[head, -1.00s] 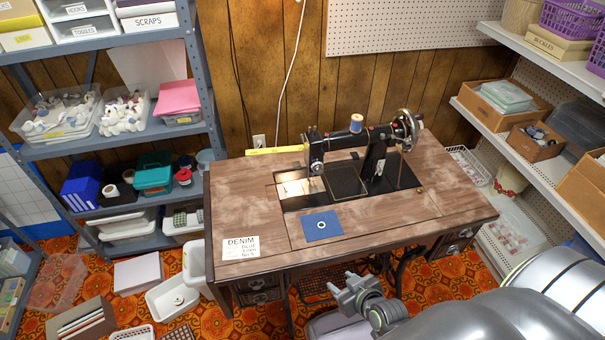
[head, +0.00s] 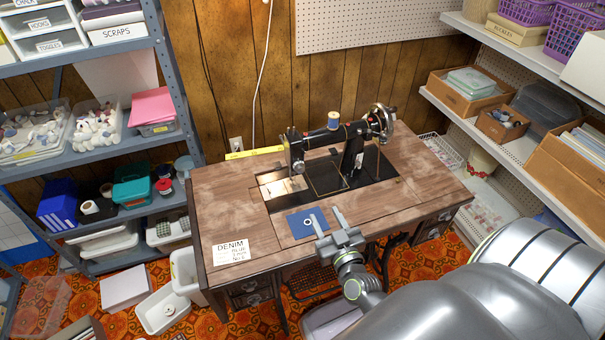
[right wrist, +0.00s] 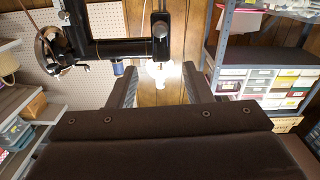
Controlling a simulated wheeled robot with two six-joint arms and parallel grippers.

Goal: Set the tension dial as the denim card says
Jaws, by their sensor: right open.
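The black sewing machine (head: 355,152) stands on the wooden treadle table (head: 225,205). A small round silver part (head: 299,167) on the machine's head may be the tension dial; its marks are too small to read. The white card (head: 231,252) lies at the table's front left; "DENIM" is legible, the smaller lines are not clear. My right gripper (head: 326,219) is open and empty over the table's front edge, beside the blue cloth square (head: 303,231). In the right wrist view the machine (right wrist: 110,48) appears upside down beyond the open fingers. My left gripper is out of view.
A blue-and-cream spool (head: 334,121) stands on the machine and a yellow strip (head: 254,153) lies at the table's back edge. A metal shelf (head: 120,155) stands left, a white shelf (head: 455,110) right.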

